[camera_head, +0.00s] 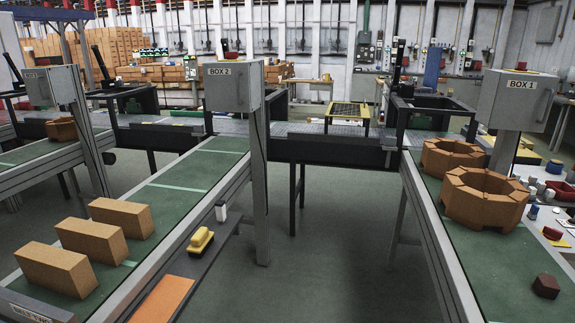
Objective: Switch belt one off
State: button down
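A grey control box labelled BOX 1 (512,100) stands on a post at the upper right. It looks shut, with a handle on its right side; no switch shows. Beside it the green right-hand belt (500,262) runs from the lower right towards the back. Two ring-shaped brick stacks (485,198) and a small dark brown block (546,286) rest on this belt. No belt label shows on it; I cannot tell from one frame whether it moves. My gripper is not in view.
A box labelled BOX 2 (233,86) stands on a post beside the middle belt (190,180), which carries three bricks. A yellow-handled tool (200,240) lies on that belt's side ledge. Another box (48,87) stands at left. Grey floor (325,250) is clear between the middle and right belts.

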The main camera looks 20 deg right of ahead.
aim_at(550, 234)
jog(key=z, duration=0.25)
jog(key=i, duration=1.65)
jog(key=z, duration=0.75)
jog(key=i, duration=0.7)
jog(key=z, duration=0.9)
jog(key=i, duration=0.75)
jog(key=z, duration=0.3)
